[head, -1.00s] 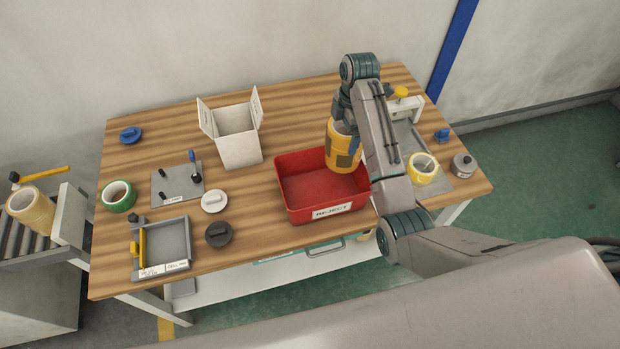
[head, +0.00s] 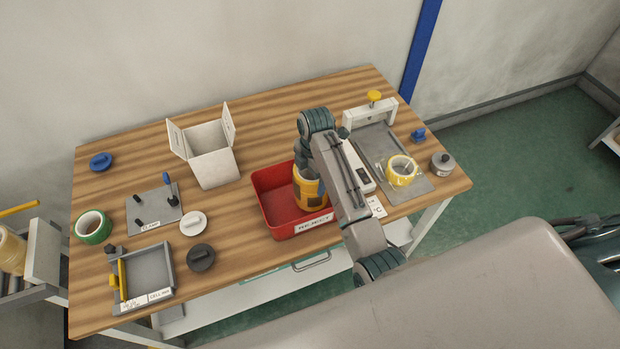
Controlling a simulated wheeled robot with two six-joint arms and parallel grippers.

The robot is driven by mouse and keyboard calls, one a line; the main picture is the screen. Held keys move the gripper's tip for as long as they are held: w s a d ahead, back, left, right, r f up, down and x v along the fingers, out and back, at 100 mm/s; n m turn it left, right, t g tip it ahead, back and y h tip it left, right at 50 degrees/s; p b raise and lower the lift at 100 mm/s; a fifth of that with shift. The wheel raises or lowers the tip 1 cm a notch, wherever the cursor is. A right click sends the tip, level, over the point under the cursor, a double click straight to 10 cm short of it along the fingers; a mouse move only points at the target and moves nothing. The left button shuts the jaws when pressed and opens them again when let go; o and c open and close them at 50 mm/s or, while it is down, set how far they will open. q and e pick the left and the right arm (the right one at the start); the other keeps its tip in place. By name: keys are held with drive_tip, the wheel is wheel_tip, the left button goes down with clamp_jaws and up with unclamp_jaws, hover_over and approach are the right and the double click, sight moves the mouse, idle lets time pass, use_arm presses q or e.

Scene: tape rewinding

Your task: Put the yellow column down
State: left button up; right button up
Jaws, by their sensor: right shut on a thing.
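The yellow column (head: 307,192), a yellow cylinder with dark patches, is upright inside the right part of the red REJECT bin (head: 273,218). Its lower end is below the bin's rim, and I cannot tell whether it touches the bin floor. My right gripper (head: 309,172) is above it and shut on its top; the fingertips are mostly hidden by my own arm. My left gripper is not in view.
To the right are a grey plate fixture with a yellow tape roll (head: 402,171) and a grey weight (head: 442,164). To the left are a clamp plate (head: 153,210), a green roll (head: 93,227), discs and a tray (head: 147,270).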

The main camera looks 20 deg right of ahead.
drive_tip(key=shift+f, duration=1.4)
drive_tip(key=o, duration=1.5)
